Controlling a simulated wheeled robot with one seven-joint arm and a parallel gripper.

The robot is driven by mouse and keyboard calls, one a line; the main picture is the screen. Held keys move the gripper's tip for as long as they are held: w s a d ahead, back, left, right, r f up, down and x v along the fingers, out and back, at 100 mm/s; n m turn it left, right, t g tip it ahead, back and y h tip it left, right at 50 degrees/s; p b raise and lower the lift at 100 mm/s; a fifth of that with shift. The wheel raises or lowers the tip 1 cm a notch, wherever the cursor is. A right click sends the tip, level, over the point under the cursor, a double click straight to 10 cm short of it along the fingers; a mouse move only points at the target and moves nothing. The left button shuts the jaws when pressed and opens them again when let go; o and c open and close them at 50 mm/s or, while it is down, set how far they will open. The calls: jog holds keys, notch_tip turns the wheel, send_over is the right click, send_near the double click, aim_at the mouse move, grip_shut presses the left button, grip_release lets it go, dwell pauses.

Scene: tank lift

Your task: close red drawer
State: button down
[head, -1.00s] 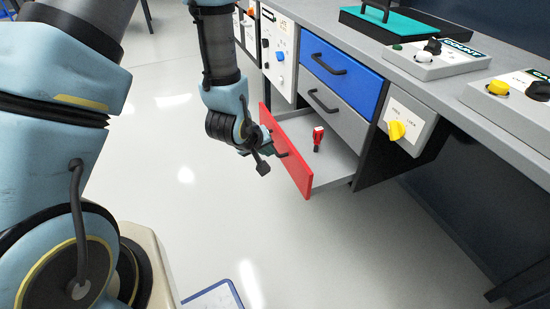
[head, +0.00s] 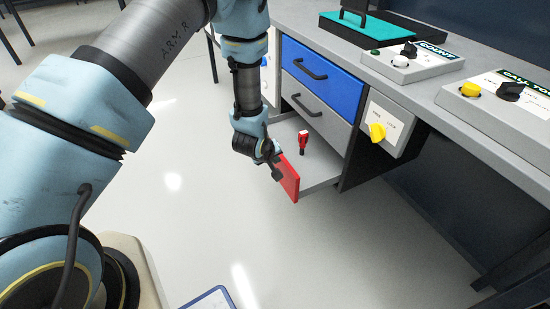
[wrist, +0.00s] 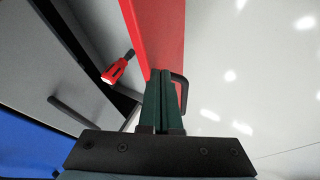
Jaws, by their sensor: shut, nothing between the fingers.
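The red drawer (head: 289,179) is the lowest in the desk unit and stands pulled out, its grey tray showing behind the red front. In the wrist view the red front (wrist: 158,35) rises just beyond my fingers, with its dark handle (wrist: 181,92) to their right. My gripper (wrist: 165,80) is shut and empty, its green fingers at the red front; whether they touch it I cannot tell. In the head view my wrist hides part of the front and the fingertips.
Above are a closed grey drawer (head: 325,112) and a closed blue drawer (head: 335,75). A box with a yellow knob (head: 377,132) hangs to the right under the worktop.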

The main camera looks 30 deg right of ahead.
jog(key=s+d+b, duration=0.1)
jog(key=d+b, duration=0.2)
jog(key=d, duration=1)
jog(key=shift+s+d, duration=0.4)
jog(key=shift+a+b, duration=0.1)
jog(key=shift+b, duration=0.2)
